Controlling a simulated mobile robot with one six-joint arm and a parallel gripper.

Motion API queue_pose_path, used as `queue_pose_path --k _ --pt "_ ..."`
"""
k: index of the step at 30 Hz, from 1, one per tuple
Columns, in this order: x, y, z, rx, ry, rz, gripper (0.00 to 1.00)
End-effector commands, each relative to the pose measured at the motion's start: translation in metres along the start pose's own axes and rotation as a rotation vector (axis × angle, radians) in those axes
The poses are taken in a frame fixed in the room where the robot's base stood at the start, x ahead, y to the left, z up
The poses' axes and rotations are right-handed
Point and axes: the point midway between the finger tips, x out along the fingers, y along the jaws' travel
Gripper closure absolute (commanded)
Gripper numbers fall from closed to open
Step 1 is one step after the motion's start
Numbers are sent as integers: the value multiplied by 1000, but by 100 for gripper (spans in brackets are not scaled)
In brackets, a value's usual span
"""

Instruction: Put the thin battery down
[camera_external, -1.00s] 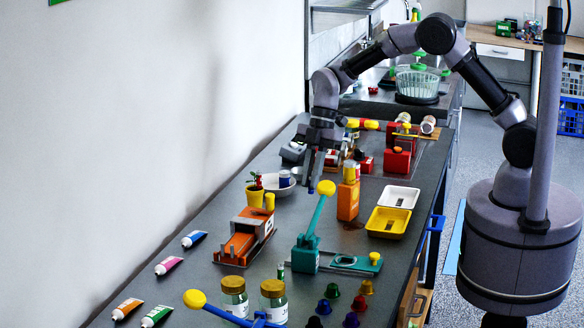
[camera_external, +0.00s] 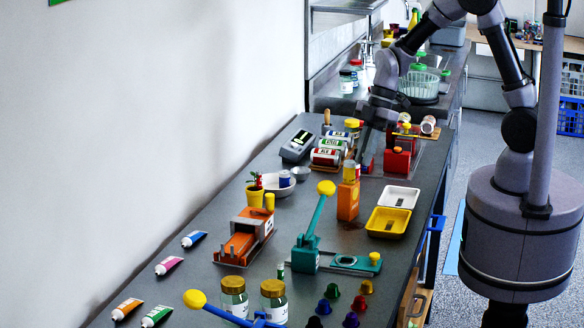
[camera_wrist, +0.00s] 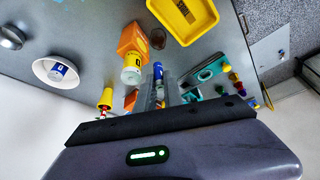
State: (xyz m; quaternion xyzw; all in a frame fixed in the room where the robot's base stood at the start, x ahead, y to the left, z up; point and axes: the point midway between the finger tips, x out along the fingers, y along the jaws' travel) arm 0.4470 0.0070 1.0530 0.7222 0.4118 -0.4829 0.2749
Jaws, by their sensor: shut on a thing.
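My gripper (camera_wrist: 165,92) is shut on the thin battery (camera_wrist: 158,72), a slim blue piece at the fingertips in the wrist view. In the external view my gripper (camera_external: 361,150) points down at the far part of the bench, between a battery rack (camera_external: 327,160) and a red device (camera_external: 397,160). The held battery is not clear there. I cannot tell whether it touches anything below. A white bowl (camera_external: 268,190) with a blue-and-white cylinder (camera_external: 284,178) stands nearer, to the left; the bowl also shows in the wrist view (camera_wrist: 39,66).
A grey meter (camera_external: 297,146) lies left of the rack. An orange box (camera_external: 347,202) with a yellow-and-white cylinder on it stands nearer. White (camera_external: 414,196) and yellow trays (camera_external: 374,230) lie right. A teal lever device (camera_external: 304,258) and an orange machine (camera_external: 232,250) stand in front.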

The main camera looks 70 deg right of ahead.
Motion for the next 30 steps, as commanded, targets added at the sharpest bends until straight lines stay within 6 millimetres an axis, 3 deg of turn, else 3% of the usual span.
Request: queue_pose_path --k 12,20,25,30 --pt "-29 0 -4 753 3 320 100" --pt "-36 2 -8 943 0 394 100" --pt "-42 33 -35 949 0 395 100" --pt "-40 98 -87 933 -1 388 100"
